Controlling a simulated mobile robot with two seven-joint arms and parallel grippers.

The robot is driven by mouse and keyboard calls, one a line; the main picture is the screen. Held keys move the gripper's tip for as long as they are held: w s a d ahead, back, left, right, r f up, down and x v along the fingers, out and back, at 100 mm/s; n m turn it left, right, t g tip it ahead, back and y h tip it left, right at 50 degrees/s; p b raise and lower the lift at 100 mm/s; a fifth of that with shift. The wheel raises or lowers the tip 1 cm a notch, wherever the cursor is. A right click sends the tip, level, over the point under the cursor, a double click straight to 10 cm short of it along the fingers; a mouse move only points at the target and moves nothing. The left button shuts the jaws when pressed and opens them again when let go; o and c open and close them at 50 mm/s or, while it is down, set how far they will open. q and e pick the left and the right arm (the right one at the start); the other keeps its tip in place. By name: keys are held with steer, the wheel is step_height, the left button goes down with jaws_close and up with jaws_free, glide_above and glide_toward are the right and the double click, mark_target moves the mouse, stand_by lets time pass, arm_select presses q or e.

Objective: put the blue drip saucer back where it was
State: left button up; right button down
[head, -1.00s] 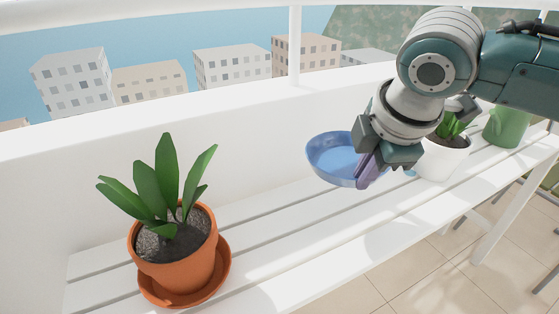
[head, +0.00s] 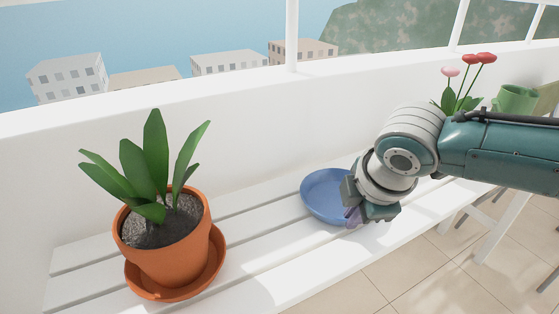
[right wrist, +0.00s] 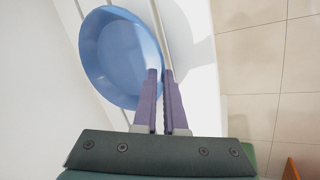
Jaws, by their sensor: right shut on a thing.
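The blue drip saucer (head: 322,195) is at the white slatted bench, right of the terracotta pot, in the head view. It looks level and at or just above the slats; I cannot tell whether it touches them. My right gripper (head: 354,214) is shut on the saucer's near right rim. In the right wrist view the saucer (right wrist: 118,55) is seen from above and is empty, with the purple fingers (right wrist: 160,78) closed at its rim. My left gripper is not in view.
A terracotta pot (head: 165,262) with a leafy plant stands in an orange saucer (head: 135,285) at the left. Pink and red flowers (head: 468,80) and a green watering can or pot (head: 515,98) are at the right, partly behind my arm. A white wall (head: 250,135) runs behind the bench.

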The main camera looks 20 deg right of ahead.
steer(key=shift+f, duration=0.15)
steer(key=c, duration=1)
jaws_free()
steer(key=shift+r, duration=0.25)
steer(key=p+v, duration=0.6)
steer(key=v, duration=0.6)
steer(key=s+a+m+y, duration=0.2)
steer(key=s+a+m, duration=0.2)
steer(key=s+a, duration=0.5)
steer(key=s+m, duration=0.2)
steer(key=m, duration=0.1)
steer(key=s+d+m, duration=0.1)
steer(key=s+m, duration=0.1)
steer(key=s, duration=0.1)
steer(key=s+d+m+g, duration=0.1)
steer(key=s+m, duration=0.2)
steer(key=shift+s+d+r+m, duration=0.25)
steer(key=shift+r+m, duration=0.05)
steer(key=shift+r, duration=0.1)
